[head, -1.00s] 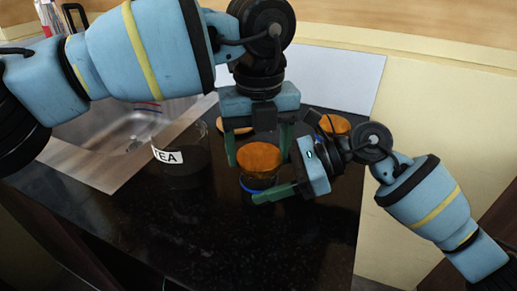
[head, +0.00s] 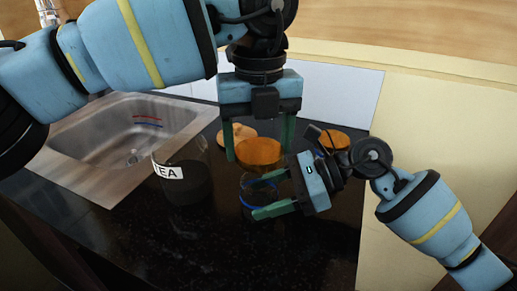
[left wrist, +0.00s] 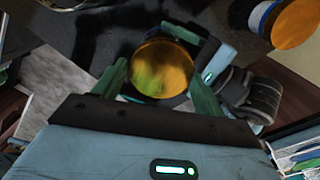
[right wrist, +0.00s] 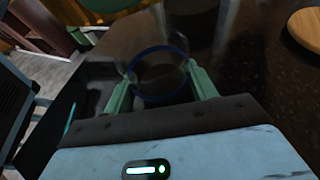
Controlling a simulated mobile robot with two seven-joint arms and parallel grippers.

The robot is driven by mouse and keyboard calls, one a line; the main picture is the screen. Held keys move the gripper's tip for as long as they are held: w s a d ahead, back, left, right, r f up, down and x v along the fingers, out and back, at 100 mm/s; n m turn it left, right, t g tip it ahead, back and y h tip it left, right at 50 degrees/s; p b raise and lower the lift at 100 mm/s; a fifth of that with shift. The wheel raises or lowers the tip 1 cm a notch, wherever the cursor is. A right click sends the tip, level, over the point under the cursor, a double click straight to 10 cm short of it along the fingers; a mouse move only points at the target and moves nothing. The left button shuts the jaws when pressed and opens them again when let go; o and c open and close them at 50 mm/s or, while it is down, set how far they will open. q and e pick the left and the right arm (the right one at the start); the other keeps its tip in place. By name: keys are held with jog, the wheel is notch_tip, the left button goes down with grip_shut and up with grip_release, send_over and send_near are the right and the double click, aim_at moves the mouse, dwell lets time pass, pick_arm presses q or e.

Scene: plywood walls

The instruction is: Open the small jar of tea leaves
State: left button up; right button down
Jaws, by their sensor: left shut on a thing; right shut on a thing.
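The small glass jar (head: 250,198) stands upright on the dark counter, with a blue band low on its body. Its round orange-brown lid (head: 259,151) is over it. My left gripper (head: 258,146) comes down from above and is shut on the lid. The lid (left wrist: 162,68) also shows between its fingers in the left wrist view. My right gripper (head: 264,196) comes in from the right and is shut around the jar body, below the lid. The jar with its blue ring (right wrist: 158,72) shows between its fingers in the right wrist view. I cannot tell whether the lid still touches the jar.
A larger glass jar marked TEA (head: 186,178), with dark contents, stands to the left. A wooden disc (head: 236,132) lies behind my left gripper. Another orange lid (head: 334,139) is behind my right gripper. A metal sink (head: 110,140) is at the left. The front counter is clear.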

jog(key=shift+c, duration=2)
grip_release()
pick_arm(q)
jog(key=shift+w+f+b, duration=0.1)
jog(key=shift+f+b, duration=0.5)
jog(key=shift+f, duration=0.35)
pick_arm(e)
jog(key=v, duration=1.2)
